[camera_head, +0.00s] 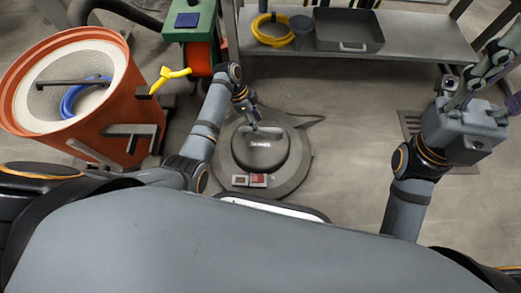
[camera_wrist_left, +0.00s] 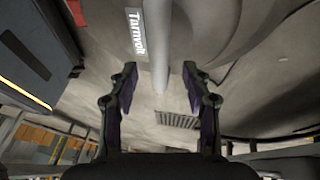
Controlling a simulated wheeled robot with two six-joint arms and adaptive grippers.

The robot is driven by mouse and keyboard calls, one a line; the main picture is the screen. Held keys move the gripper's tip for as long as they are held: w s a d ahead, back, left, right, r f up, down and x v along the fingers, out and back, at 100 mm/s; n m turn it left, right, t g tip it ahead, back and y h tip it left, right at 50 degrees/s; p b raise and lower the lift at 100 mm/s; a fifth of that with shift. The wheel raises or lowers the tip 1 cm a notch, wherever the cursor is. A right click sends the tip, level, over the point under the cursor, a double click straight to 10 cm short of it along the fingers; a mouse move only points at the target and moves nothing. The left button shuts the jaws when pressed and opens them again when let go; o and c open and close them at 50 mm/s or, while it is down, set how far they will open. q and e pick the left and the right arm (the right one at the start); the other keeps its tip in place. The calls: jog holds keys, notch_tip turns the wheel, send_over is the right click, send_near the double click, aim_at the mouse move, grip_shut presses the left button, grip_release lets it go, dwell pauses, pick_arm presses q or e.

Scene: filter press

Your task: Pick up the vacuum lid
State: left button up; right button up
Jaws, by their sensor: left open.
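The vacuum lid (camera_head: 262,150) is a dark, rounded cap with a pale label, sitting on a round base on the floor in the middle of the head view. My left gripper (camera_head: 254,119) is at the lid's far upper edge, pointing down. In the left wrist view, the left gripper (camera_wrist_left: 160,72) is open, with a grey bar (camera_wrist_left: 156,45) running between its fingers and a gap on both sides.
An orange drum (camera_head: 82,130) with a blue hose inside stands at left. A green box (camera_head: 187,25) and a yellow nozzle (camera_head: 170,77) are near it. A metal bench (camera_head: 420,40) at the back holds a yellow coil and a dark tray. The floor right of the vacuum is clear.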

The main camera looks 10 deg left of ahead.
aim_at(261, 144)
pick_arm(q)
jog(key=b+x, duration=0.4)
jog(key=x, duration=0.1)
jog(key=shift+a+f, duration=0.15)
jog(key=shift+f, duration=0.1)
jog(key=shift+s+r, duration=0.1)
jog(key=shift+r, duration=0.05)
jog(key=shift+c, duration=0.3)
grip_shut()
jog(key=shift+r, duration=0.15)
